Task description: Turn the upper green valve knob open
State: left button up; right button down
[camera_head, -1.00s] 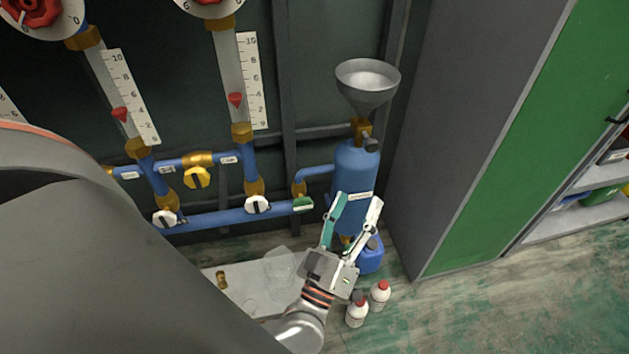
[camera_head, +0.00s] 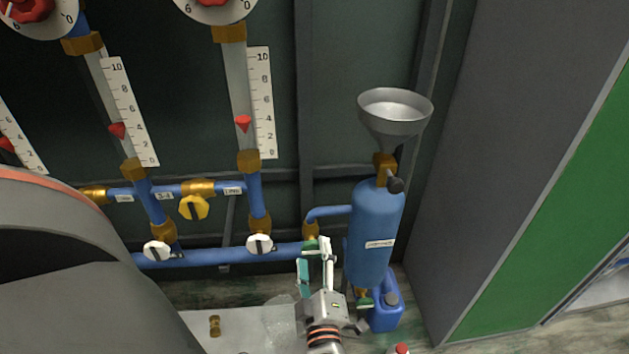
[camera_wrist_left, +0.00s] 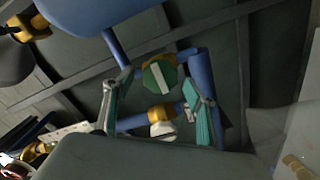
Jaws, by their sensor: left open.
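The upper green valve knob (camera_head: 311,245) sits on a brass fitting at the right end of the lower blue pipe, partly hidden behind my gripper in the head view. In the left wrist view the green knob (camera_wrist_left: 160,78) shows clearly, with a pale bar across its face. My left gripper (camera_head: 314,256) is open, just in front of the knob. In the left wrist view its fingers (camera_wrist_left: 157,88) stand on either side of the knob, with gaps visible. I cannot tell how far the fingertips are from it in depth. My right gripper is not in view.
A blue tank (camera_head: 375,225) with a grey funnel (camera_head: 394,112) stands close to the right of the gripper. A lower green knob (camera_head: 365,303) is under it, near a blue canister (camera_head: 386,312). White knobs (camera_head: 260,244) and a yellow knob (camera_head: 194,207) sit along the pipes.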

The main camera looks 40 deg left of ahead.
pick_arm(q)
jog(key=shift+x, duration=0.85)
jog(key=shift+w+a, duration=0.15)
jog(key=c, duration=1.1)
jog(key=shift+c, duration=0.2)
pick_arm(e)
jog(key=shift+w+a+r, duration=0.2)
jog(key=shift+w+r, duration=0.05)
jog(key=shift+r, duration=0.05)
